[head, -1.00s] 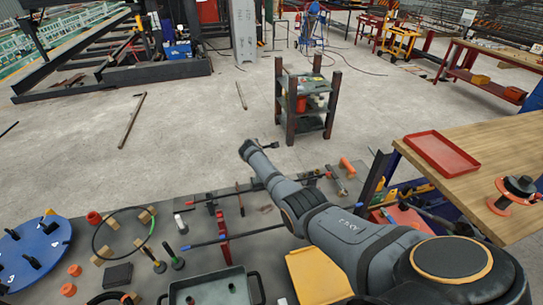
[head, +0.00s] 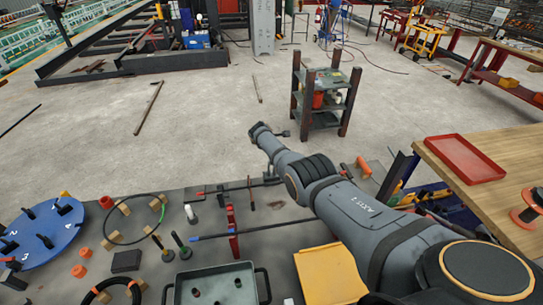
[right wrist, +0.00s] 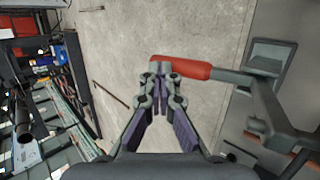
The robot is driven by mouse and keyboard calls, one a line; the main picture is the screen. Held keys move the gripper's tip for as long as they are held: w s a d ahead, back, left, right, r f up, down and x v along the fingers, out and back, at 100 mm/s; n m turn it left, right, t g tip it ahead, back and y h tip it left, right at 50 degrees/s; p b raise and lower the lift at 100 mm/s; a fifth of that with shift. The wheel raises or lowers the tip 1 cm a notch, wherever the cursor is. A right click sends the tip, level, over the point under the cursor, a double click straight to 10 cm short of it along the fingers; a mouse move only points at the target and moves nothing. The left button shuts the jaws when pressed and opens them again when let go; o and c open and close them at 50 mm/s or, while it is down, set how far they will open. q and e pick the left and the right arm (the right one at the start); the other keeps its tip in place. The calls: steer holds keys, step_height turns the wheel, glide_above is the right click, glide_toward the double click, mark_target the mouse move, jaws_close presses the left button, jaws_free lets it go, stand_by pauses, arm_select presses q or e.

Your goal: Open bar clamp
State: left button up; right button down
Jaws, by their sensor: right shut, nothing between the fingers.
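My right gripper (right wrist: 160,75) is shut and empty in the right wrist view. Its fingertips are at a red handle (right wrist: 188,69), overlapping its left end in the picture; I cannot tell whether they touch. The handle joins a grey metal bar (right wrist: 262,98) at the right. In the head view, my right arm reaches over the dark mat; its fingers are not clear there. An orange handle (head: 363,166) shows right of my arm. My left gripper is not in view.
A blue disc (head: 35,238), a grey tray (head: 213,272) and a yellow bin (head: 328,272) are near the front. A wooden table (head: 485,150) with a red tray (head: 465,158) stands right. A small shelf cart (head: 325,120) stands behind; open floor lies left of it.

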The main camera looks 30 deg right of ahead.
steer(key=shift+r+p, duration=0.35)
steer(key=shift+p, duration=0.05)
steer(key=s+a+r+p, duration=0.1)
steer(key=a+r+p, duration=0.1)
steer(key=r+p, duration=0.2)
steer(key=s+a+r+p, duration=0.1)
steer(key=r+p, duration=0.3)
steer(key=r, duration=0.4)
steer(key=shift+s+a+r+p, duration=0.35)
steer(key=shift+a+p, duration=0.05)
steer(key=shift+w+d+f, duration=0.1)
